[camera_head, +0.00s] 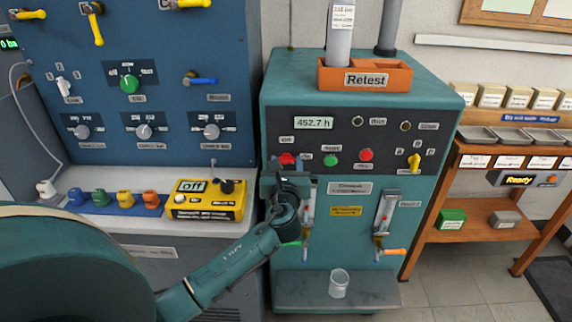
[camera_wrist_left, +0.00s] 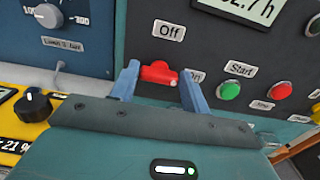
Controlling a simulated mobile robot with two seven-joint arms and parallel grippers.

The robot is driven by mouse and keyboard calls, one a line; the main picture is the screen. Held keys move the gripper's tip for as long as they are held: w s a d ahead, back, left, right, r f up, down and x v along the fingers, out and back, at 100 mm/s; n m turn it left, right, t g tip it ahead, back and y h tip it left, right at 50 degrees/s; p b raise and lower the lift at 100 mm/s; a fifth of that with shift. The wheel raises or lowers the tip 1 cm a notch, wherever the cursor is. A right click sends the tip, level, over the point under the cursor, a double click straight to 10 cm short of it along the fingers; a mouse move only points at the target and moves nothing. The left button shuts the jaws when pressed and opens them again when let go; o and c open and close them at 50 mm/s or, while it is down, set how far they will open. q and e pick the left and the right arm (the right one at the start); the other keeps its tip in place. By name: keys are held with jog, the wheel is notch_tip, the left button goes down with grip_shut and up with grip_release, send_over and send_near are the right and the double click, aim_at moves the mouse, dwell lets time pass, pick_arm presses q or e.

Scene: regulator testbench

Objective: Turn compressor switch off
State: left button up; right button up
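The compressor switch is a red rotary handle (camera_head: 286,158) at the left of the teal machine's dark panel. In the left wrist view the red handle (camera_wrist_left: 157,72) lies roughly sideways, with an "Off" label (camera_wrist_left: 168,30) above it and an "On" label at its right. My left gripper (camera_head: 288,170) is at the switch. In the left wrist view its two blue fingers (camera_wrist_left: 159,82) stand apart, one on each side of the handle. It is open; I cannot tell whether a finger touches the handle. My right gripper is not in view.
A green start button (camera_head: 331,160), a red button (camera_head: 366,155) and a yellow selector (camera_head: 414,162) sit right of the switch. A yellow meter box (camera_head: 207,213) stands on the left bench. A glass beaker (camera_head: 339,284) stands on the machine's lower shelf.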

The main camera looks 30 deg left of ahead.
pick_arm(q)
jog(key=c, duration=0.5)
jog(key=shift+o, duration=0.2)
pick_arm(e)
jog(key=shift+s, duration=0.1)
